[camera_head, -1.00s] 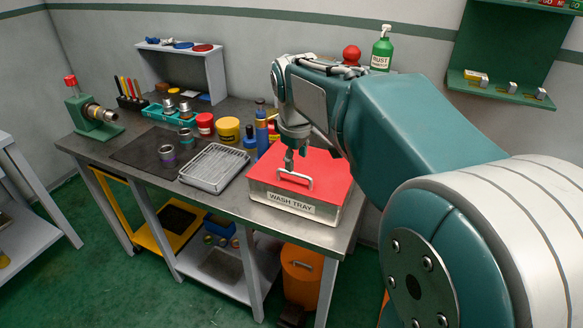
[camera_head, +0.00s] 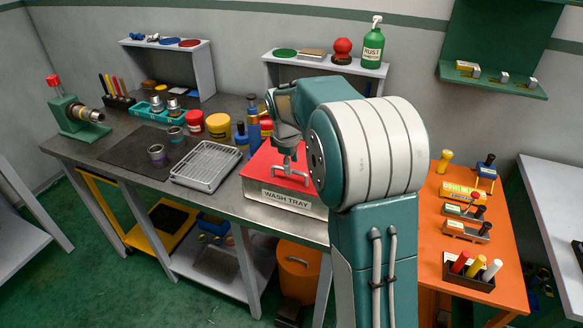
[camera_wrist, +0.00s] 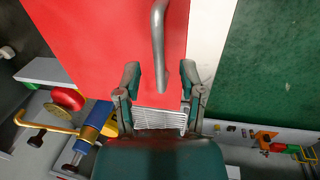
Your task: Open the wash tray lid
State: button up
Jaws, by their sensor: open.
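The wash tray (camera_head: 285,200) is a metal box with a "WASH TRAY" label on its front, standing at the right end of the steel bench. Its red lid (camera_head: 258,160) lies flat and closed on top. A metal bar handle (camera_head: 291,174) stands on the lid near the front edge. My gripper (camera_head: 288,163) points down at the handle, partly hidden by my arm. In the wrist view my gripper (camera_wrist: 160,75) is open, its two fingers spread either side of the handle's (camera_wrist: 158,40) near end. I cannot tell whether they touch it.
A wire basket (camera_head: 207,165) stands left of the tray. Blue bottles (camera_head: 253,128) and a yellow tub (camera_head: 219,126) stand behind the basket. A shelf (camera_head: 325,68) with a green spray bottle is behind. An orange table (camera_head: 460,215) with tools lies right of my arm.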

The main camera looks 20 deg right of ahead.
jog(key=shift+w+d+f, duration=0.1)
jog(key=shift+d+f, duration=0.05)
jog(key=shift+f, duration=0.4)
jog(key=shift+w+d+f, duration=0.1)
jog(key=shift+d+f, duration=0.05)
jog(key=shift+f, duration=0.35)
grip_shut()
